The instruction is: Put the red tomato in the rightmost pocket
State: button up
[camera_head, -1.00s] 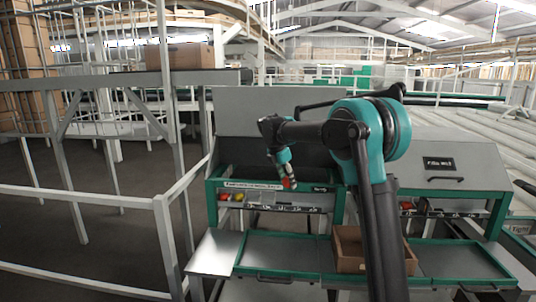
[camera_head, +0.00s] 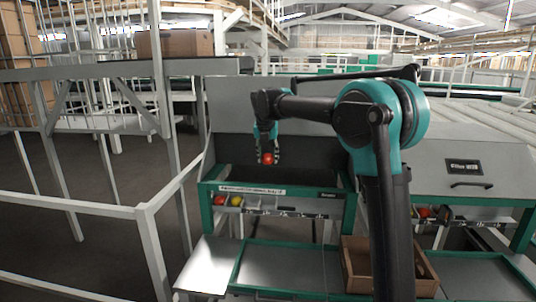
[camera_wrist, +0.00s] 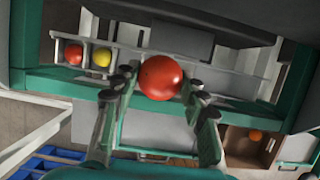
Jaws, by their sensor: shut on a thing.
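My gripper (camera_head: 267,158) points down and is shut on a red tomato (camera_head: 268,159), held in the air above the pocket rack. In the wrist view the tomato (camera_wrist: 160,77) sits between the two fingers and covers part of the rack. The rack (camera_head: 252,189) is a row of pockets along the green-framed station. Its leftmost pocket holds another red tomato (camera_wrist: 73,54), and the pocket beside it holds a yellow one (camera_wrist: 101,57). The right end of the rack (camera_wrist: 265,62) shows no fruit in the wrist view. Some middle pockets are hidden behind the gripper and tomato.
A brown crate (camera_head: 355,272) stands on the lower shelf, right of centre; an orange fruit (camera_wrist: 255,135) lies in it. A bare metal tray (camera_head: 285,262) lies left of it. A second station (camera_head: 455,165) with red fruit (camera_head: 424,212) stands right. A white railing (camera_head: 150,235) runs left.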

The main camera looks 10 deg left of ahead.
jog(key=shift+f, duration=7.85)
jog(key=o, duration=0.9)
jog(key=shift+r, duration=0.1)
jog(key=v, duration=1.1)
jog(key=shift+s+r, duration=0.15)
jog(key=shift+r, duration=0.25)
